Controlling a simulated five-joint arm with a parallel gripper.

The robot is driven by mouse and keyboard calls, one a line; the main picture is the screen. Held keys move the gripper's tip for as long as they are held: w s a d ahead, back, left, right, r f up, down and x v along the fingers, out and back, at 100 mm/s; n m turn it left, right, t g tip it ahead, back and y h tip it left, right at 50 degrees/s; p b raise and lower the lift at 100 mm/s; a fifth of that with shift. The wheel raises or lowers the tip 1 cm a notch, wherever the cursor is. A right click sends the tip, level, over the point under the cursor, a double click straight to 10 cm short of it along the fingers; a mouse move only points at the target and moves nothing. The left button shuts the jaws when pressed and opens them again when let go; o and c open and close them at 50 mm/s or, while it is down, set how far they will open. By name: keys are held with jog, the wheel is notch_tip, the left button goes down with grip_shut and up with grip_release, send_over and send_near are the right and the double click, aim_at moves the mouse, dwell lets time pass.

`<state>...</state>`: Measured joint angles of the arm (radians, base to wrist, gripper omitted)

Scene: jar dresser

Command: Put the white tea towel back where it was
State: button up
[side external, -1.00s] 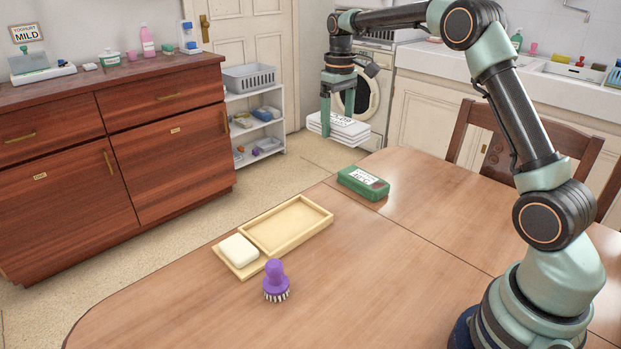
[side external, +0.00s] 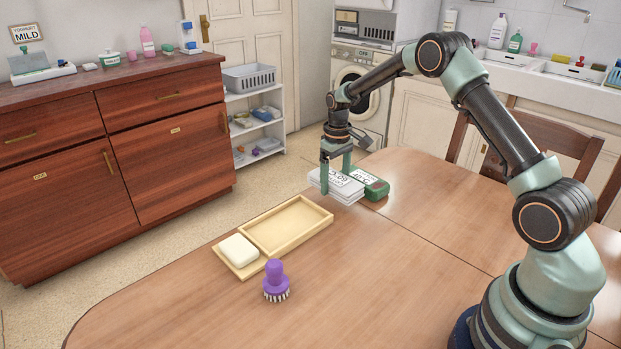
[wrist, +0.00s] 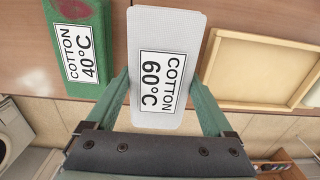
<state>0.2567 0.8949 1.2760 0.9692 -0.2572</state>
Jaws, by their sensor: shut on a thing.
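The white tea towel (side external: 345,190) is a folded stack with a label; in the wrist view the towel (wrist: 166,30) reads "COTTON 60°C". My gripper (side external: 336,177) is shut on it, one finger on each side, and points down. The wrist view also shows the gripper (wrist: 162,102) with the towel between its fingers. The towel is level, at the table's far edge, between the green folded cloth and the wooden tray. I cannot tell whether it touches the table.
The green cloth (side external: 376,190), labelled "COTTON 40°C" in the wrist view (wrist: 85,45), lies close to the towel's right. The wooden tray (side external: 325,221) with white soap (side external: 239,250) and a purple brush (side external: 275,282) are nearer. The table's middle (side external: 400,270) is clear.

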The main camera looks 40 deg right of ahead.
aim_at(335, 179)
jog(key=shift+f, duration=1.8)
jog(key=o, duration=1.1)
jog(key=shift+f, duration=0.1)
notch_tip(335, 179, up, 11)
jog(key=shift+r, duration=0.15)
jog(key=shift+a+r, duration=0.1)
jog(key=shift+r, duration=0.55)
jog(key=s+a+r+t, duration=0.3)
jog(key=s+a+r, duration=0.5)
jog(key=s+r, duration=0.3)
jog(key=s+a+t, duration=0.1)
jog(key=s, duration=0.2)
jog(key=s+a, duration=0.2)
jog(key=s, duration=0.2)
jog(key=s+a+r+t, duration=0.1)
jog(key=s+a, duration=0.1)
jog(key=s, duration=0.1)
jog(key=shift+s+t, duration=0.3)
jog(key=shift+s, duration=0.05)
